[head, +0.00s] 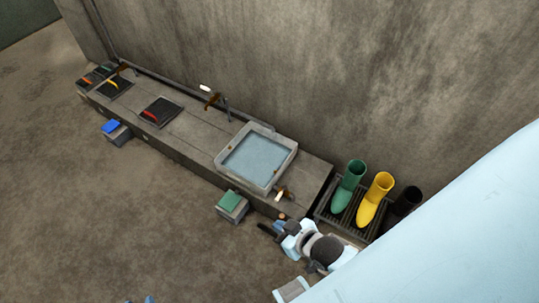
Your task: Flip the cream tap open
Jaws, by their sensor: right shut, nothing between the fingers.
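A small brass tap (279,193) with a cream-white lever (288,198) sits at the front right corner of the water basin. A second cream-white lever (205,87) shows above a brown tap (212,101) by the wall behind the bench. I cannot tell which one is the cream tap. My right gripper (266,229) is shut and empty, in front of the bench's right end. In the picture it is just below the brass tap and apart from it. My left gripper cannot be made out.
The stone bench (195,130) holds the basin (243,185) and several dark trays. A green-topped block (231,202) and a blue-topped block (118,133) are at its front. The left floor is clear.

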